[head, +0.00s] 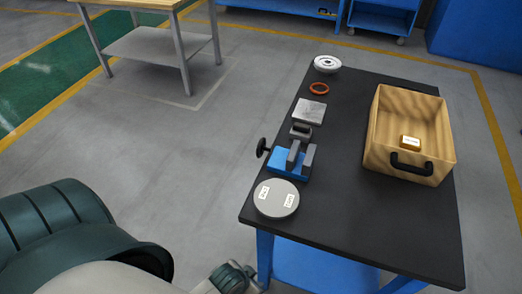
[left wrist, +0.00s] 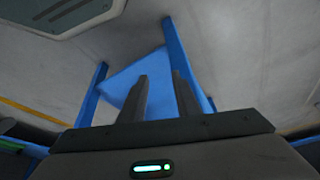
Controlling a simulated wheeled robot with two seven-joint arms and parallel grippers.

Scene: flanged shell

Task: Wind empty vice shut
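The vice (head: 290,161) stands on the left side of the black table, with a blue base and two upright grey jaws. A narrow gap shows between the jaws, and I see nothing held in it. Its black handle (head: 263,147) sticks out past the table's left edge. My left gripper (left wrist: 160,77) shows in the left wrist view with its two grey fingers apart and nothing between them. In the head view, only part of my left arm's end shows at the bottom, below and left of the table, apart from the vice. My right gripper is out of view.
On the black table (head: 350,222) a grey labelled disc (head: 276,198) lies close in front of the vice. Behind it are a dark grey block (head: 301,131), a metal plate (head: 309,111), an orange ring (head: 319,88) and a white flanged part (head: 327,64). A wooden bin (head: 388,160) stands right.

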